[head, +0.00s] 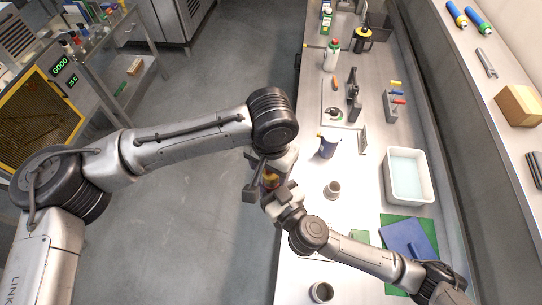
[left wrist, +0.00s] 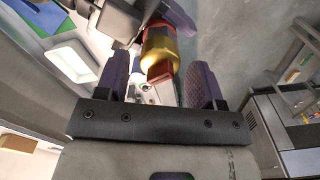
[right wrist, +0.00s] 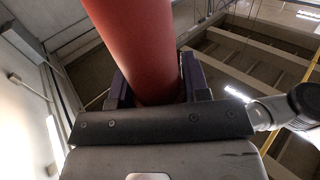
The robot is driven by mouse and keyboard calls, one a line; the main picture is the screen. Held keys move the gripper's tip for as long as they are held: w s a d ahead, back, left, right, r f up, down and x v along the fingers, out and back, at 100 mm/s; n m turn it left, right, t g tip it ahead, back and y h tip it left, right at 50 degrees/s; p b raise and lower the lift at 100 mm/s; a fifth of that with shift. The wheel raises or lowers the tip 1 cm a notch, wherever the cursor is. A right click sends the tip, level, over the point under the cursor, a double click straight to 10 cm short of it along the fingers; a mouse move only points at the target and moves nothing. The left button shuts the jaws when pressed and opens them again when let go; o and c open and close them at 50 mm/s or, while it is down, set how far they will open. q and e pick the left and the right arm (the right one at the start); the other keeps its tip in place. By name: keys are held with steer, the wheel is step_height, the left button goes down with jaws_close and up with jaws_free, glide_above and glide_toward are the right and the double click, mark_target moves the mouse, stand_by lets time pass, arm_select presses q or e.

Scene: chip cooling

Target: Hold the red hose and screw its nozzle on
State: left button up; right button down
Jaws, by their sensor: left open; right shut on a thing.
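My right gripper (right wrist: 157,88) is shut on the red hose (right wrist: 138,40), a thick tube between its fingers in the right wrist view. My left gripper (left wrist: 160,82) is open, its two purple fingers apart. A yellow nozzle (left wrist: 160,48) with a reddish end lies ahead of and between those fingers in the left wrist view, with no clear contact. In the head view, the nozzle (head: 270,179) shows as a small yellow patch between my two grippers, mostly hidden by them. I cannot tell how tightly the nozzle sits on the hose.
The grippers are over the bench's left edge, above open floor. A shelf unit (head: 140,75) stands at the left.

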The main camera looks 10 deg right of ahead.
arm_select(q)
steer(key=shift+f, duration=0.9)
steer(key=c, duration=0.9)
steer(key=o, duration=1)
steer(key=shift+r, duration=0.1)
steer(key=shift+r, duration=2.2)
steer(key=shift+c, duration=0.4)
